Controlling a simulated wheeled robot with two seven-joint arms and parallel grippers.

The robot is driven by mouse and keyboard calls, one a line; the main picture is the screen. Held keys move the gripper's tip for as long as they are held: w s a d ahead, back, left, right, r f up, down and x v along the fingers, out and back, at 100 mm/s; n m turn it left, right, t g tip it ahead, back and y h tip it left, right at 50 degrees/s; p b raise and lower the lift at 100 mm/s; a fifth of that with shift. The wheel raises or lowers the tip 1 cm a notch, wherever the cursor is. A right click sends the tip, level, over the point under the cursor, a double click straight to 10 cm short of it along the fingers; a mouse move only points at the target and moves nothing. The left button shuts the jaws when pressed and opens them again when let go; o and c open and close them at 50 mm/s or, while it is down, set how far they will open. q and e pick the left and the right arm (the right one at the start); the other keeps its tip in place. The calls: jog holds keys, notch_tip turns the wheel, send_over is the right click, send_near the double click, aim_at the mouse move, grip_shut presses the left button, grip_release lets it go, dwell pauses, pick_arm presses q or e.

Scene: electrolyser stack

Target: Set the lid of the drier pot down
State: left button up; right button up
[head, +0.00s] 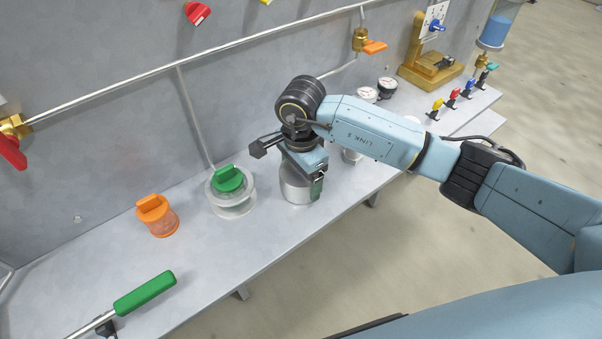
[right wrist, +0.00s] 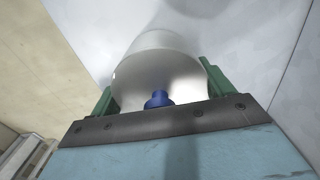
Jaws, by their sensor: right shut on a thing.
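My right gripper (head: 306,187) points down over the bench, with its green fingers on either side of a silvery round body. In the right wrist view this body, which I take to be the drier pot's lid (right wrist: 165,75), has a blue knob (right wrist: 158,99) on the side facing the gripper. The right gripper (right wrist: 157,85) is shut on it. In the head view the silvery body (head: 296,190) shows below the gripper, at or just above the bench top. I cannot tell whether it touches the bench or the pot. My left gripper is out of view.
To the left on the bench (head: 75,265) stand a white spool-like holder (head: 233,207) with a green-capped piece and an orange-capped jar (head: 157,215). A green-handled tool (head: 145,292) lies nearer the front left. Gauges (head: 386,87) stand behind my arm. The bench's front edge is close.

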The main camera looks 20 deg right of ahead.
jog(key=shift+f+b, duration=0.2)
jog(key=shift+b, duration=0.1)
jog(key=o, duration=1)
jog(key=shift+o, duration=0.2)
jog(key=shift+r, duration=0.1)
notch_tip(320, 180, up, 12)
jog(key=shift+r, duration=0.15)
